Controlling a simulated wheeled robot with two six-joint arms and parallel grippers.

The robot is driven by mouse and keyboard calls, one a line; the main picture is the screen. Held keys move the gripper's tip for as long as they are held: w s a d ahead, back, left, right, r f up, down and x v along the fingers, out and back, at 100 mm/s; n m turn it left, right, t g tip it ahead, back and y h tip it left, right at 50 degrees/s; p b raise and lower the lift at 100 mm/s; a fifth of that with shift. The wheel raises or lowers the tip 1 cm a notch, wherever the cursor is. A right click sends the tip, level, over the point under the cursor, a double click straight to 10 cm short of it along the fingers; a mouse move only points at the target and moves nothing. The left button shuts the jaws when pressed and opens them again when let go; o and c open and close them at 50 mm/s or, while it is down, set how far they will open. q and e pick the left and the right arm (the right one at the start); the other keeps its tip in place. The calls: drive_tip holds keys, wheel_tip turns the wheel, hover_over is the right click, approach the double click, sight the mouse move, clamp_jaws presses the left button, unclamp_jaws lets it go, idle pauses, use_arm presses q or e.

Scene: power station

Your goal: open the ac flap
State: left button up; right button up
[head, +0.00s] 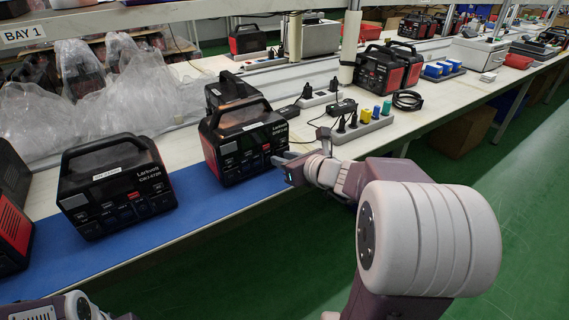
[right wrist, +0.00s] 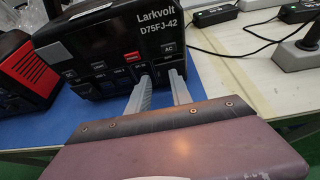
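A black Larkvolt power station (head: 243,143) stands on the blue mat, its front panel towards me. The right wrist view shows its panel close up (right wrist: 120,38), with small covers, a red button and an AC label (right wrist: 168,48) at the right. The AC flap is partly hidden behind my fingers; I cannot tell whether it is open. My right gripper (head: 284,158) is at the lower right of the panel. Its two fingers (right wrist: 161,88) are apart with nothing between them, tips close to the panel; contact is unclear. Only part of my left arm shows, at the bottom left.
Another Larkvolt station (head: 115,190) stands to the left on the blue mat (head: 190,215). A red and black unit (head: 12,225) is at the far left. Green floor is clear in front.

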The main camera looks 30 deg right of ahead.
clamp_jaws()
idle(1.4)
